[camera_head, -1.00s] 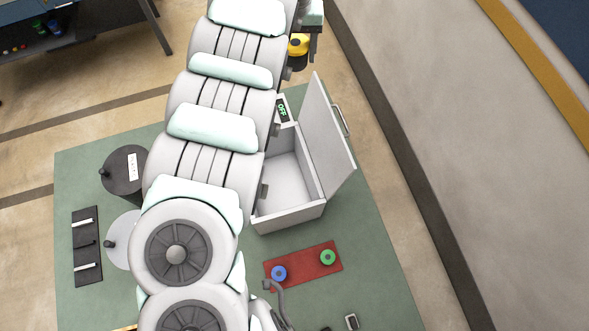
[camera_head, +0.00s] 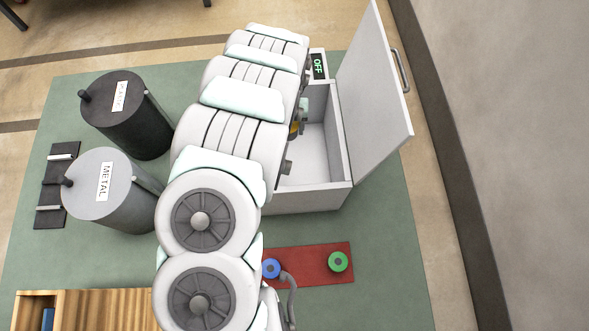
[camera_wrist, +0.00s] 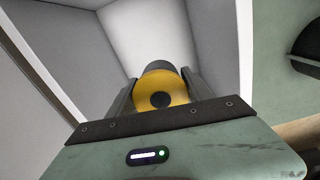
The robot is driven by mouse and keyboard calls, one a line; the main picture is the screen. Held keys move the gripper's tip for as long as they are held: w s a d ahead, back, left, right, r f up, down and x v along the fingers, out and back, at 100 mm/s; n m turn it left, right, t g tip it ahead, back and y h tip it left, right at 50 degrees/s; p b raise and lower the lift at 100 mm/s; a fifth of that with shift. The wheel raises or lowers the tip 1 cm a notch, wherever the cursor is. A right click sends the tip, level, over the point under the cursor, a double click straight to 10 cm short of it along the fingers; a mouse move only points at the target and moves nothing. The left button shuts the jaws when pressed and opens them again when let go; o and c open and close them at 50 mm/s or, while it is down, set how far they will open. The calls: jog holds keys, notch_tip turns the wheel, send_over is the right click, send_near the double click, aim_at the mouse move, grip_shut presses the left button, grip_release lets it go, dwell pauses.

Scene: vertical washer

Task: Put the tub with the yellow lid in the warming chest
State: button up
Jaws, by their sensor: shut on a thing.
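The tub with the yellow lid (camera_wrist: 165,88) is between the two fingers of my gripper (camera_wrist: 160,92) in the wrist view. My gripper is shut on it. The white warming chest (camera_head: 336,150) stands with its lid (camera_head: 375,95) raised on the right side. In the wrist view the chest's pale inside (camera_wrist: 145,32) lies beyond the tub, with its walls around. In the head view my arm covers the left part of the chest. Only a sliver of the yellow lid (camera_head: 295,129) shows there, at the chest's opening. I cannot tell how high the tub is above the chest floor.
The chest's display (camera_head: 318,66) reads OFF. A red mat (camera_head: 305,268) with a blue-topped item (camera_head: 271,268) and a green-topped item (camera_head: 338,262) lies in front of it. A dark bin (camera_head: 125,115) and a grey METAL bin (camera_head: 115,190) stand left of my arm. The raised lid bounds the right side.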

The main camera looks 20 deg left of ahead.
jog(key=b, duration=0.7)
send_over(287, 165)
notch_tip(287, 165, down, 18)
jog(key=shift+w+f, duration=0.1)
jog(key=shift+f+b, duration=0.5)
jog(key=shift+f, duration=1.85)
jog(key=shift+r, duration=0.1)
jog(key=o, duration=1.8)
jog(key=shift+c, duration=0.2)
notch_tip(287, 165, up, 12)
jog(key=p, duration=0.3)
